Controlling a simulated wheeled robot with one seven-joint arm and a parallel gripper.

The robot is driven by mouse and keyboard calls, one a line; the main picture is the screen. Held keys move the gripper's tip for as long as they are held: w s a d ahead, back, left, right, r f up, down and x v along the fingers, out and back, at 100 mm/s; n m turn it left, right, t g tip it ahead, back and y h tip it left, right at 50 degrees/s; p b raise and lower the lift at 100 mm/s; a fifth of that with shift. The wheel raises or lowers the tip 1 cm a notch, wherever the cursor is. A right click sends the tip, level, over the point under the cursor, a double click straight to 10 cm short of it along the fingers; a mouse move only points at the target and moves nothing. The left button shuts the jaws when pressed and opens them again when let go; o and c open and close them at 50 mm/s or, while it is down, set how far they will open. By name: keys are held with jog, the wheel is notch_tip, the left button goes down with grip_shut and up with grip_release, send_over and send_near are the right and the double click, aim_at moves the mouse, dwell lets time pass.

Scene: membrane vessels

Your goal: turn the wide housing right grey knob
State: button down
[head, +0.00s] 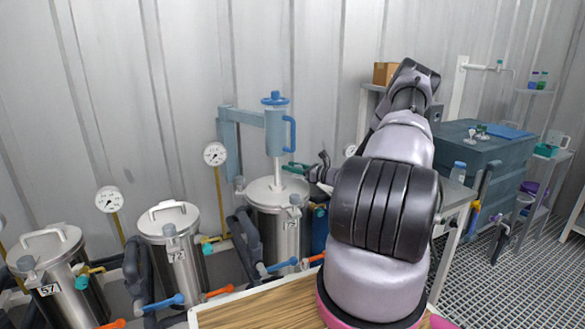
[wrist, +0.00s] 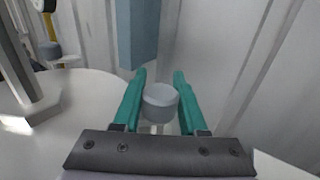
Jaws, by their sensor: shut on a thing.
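In the wrist view, the round grey knob (wrist: 160,97) sits between the two green fingers of my gripper (wrist: 159,92), which are shut on its sides. The knob is upright at the edge of a pale lid (wrist: 85,95). In the head view, my gripper (head: 294,168) reaches in from the right at the back edge of the steel vessel (head: 280,228) below the blue jug. The knob it holds cannot be made out there. Another grey knob (wrist: 50,50) shows at the left of the wrist view, apart from the fingers.
Two more steel vessels (head: 175,248) (head: 55,275) and gauges (head: 215,154) are to the left. A wooden top (head: 265,307) lies in front. Grating floor (head: 500,275) is open at right.

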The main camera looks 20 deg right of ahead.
jog(key=shift+s+a+n+g+y, duration=0.2)
jog(key=shift+s+n+g+y, duration=0.65)
jog(key=shift+n+g, duration=2.1)
jog(key=shift+s+a+n+g+y, duration=0.2)
jog(key=shift+n+g+y, duration=1.6)
jog(key=shift+g, duration=2.1)
jog(key=shift+s+a+n+g+y, duration=0.15)
jog(key=shift+s+n+g+y, duration=0.6)
jog(key=shift+n+g, duration=2.3)
jog(key=shift+w+g, duration=0.15)
jog(key=shift+g, duration=0.65)
jog(key=shift+c, duration=2.3)
grip_release()
